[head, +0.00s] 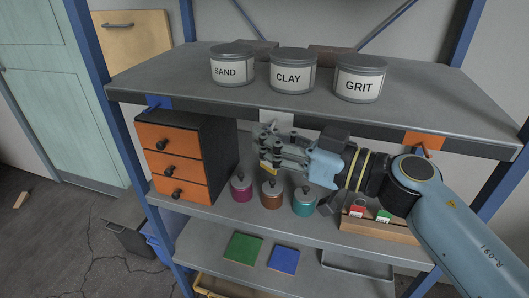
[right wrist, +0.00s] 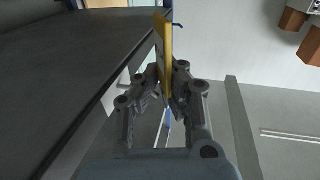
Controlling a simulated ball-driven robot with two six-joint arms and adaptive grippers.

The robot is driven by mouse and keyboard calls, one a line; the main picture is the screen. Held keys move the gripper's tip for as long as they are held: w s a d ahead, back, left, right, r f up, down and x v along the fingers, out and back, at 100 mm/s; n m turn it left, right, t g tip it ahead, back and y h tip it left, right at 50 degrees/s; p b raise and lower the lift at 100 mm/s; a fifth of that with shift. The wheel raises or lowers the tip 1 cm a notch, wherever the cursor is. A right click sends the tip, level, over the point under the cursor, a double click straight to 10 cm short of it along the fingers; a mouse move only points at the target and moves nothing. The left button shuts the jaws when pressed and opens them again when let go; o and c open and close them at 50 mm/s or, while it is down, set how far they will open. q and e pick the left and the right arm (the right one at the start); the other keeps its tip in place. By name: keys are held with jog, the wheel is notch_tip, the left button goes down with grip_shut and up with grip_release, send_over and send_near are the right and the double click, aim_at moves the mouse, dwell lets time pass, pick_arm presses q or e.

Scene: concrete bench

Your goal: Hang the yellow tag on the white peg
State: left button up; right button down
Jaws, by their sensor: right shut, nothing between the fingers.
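The yellow tag (head: 268,169) shows only in part in the head view, just below the fingers of my right gripper (head: 267,150). In the right wrist view the yellow tag (right wrist: 167,45) stands edge-on at the tips of my right gripper (right wrist: 167,85). The fingers are shut with nothing gripped between them, right beside the tag. A white plate (head: 276,118) is on the upper shelf's front edge, behind the gripper. The white peg itself is hidden by the fingers, so I cannot tell whether the tag hangs on it. My left gripper is out of view.
A blue peg mount (head: 157,102) and an orange one (head: 424,140) flank the white plate. Cans stand on the upper shelf (head: 190,75). An orange-drawer cabinet (head: 172,165), small lidded jars (head: 271,194) and a wooden tray (head: 375,230) stand below.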

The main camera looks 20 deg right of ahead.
pick_arm(q)
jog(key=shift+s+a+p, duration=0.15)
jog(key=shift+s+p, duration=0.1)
jog(key=shift+p, duration=0.05)
pick_arm(e)
jog(key=shift+w+d+f, duration=0.2)
jog(key=shift+w+f, duration=0.05)
jog(key=shift+w, duration=0.25)
jog(key=shift+w+d+f, duration=0.2)
jog(key=shift+w, duration=0.3)
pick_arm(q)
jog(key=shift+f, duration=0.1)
pick_arm(e)
jog(key=shift+f, duration=0.15)
jog(key=c, duration=1.7)
grip_release()
jog(key=shift+d+f, duration=0.1)
jog(key=shift+d, duration=0.4)
jog(key=shift+o, duration=1.3)
jog(key=shift+w+d, duration=0.1)
jog(key=shift+d, duration=0.25)
jog(key=shift+o, duration=0.4)
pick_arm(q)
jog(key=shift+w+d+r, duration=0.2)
pick_arm(e)
jog(key=shift+a+r, duration=0.4)
jog(key=shift+r, duration=0.05)
